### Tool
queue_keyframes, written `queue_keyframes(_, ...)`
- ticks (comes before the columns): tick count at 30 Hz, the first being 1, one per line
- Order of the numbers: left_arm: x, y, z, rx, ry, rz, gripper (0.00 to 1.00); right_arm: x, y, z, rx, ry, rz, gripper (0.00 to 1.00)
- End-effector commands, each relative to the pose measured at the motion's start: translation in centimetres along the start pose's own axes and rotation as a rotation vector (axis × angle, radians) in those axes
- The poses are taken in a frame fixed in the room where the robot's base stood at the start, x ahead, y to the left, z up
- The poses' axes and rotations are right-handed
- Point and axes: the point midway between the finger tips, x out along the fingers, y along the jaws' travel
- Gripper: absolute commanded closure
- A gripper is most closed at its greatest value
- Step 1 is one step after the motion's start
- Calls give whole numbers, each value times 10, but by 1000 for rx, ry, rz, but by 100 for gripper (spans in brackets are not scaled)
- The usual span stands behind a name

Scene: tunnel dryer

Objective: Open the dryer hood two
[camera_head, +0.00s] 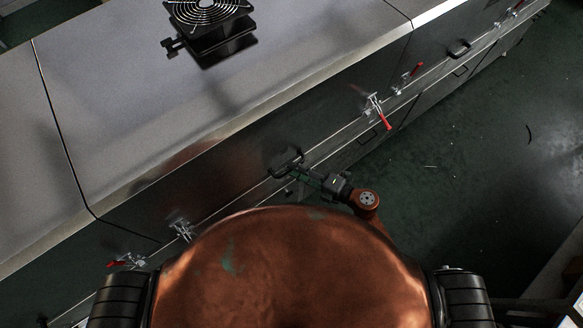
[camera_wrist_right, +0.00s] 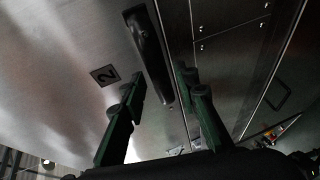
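Dryer hood two (camera_head: 190,140) is the middle metal section of the long dryer, and its lid looks down. Its small "2" plate (camera_wrist_right: 104,75) shows in the right wrist view. Its dark bar handle (camera_head: 287,163) is on the front face; the handle also shows in the right wrist view (camera_wrist_right: 148,52). My right gripper (camera_head: 305,172) is at the handle. In the wrist view the two fingers of the right gripper (camera_wrist_right: 160,82) are spread, with the handle's near end between or just beyond them; contact is unclear. My left gripper is not in view.
A toggle clamp with a red grip (camera_head: 384,121) is at the hood's right front, another clamp (camera_head: 182,230) at its left front. Neighbouring sections carry more clamps (camera_head: 412,72). A fan unit (camera_head: 210,30) stands on top. Green floor (camera_head: 480,150) at the right is mostly clear.

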Motion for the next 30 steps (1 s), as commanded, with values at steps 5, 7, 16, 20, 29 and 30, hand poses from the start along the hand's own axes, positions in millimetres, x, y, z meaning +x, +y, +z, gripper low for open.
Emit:
queue_keyframes(5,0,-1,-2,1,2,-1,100,19,0,0,2,-1,1,71)
queue_keyframes(7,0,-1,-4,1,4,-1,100,22,0,0,1,-1,0,71)
queue_keyframes(16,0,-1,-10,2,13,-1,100,23,0,0,2,-2,0,73)
queue_keyframes(20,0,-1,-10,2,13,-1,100,23,0,1,2,-2,0,82)
queue_keyframes(29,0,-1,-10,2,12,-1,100,23,0,1,2,-2,0,100)
queue_keyframes(30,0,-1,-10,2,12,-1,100,23,0,1,2,-2,0,100)
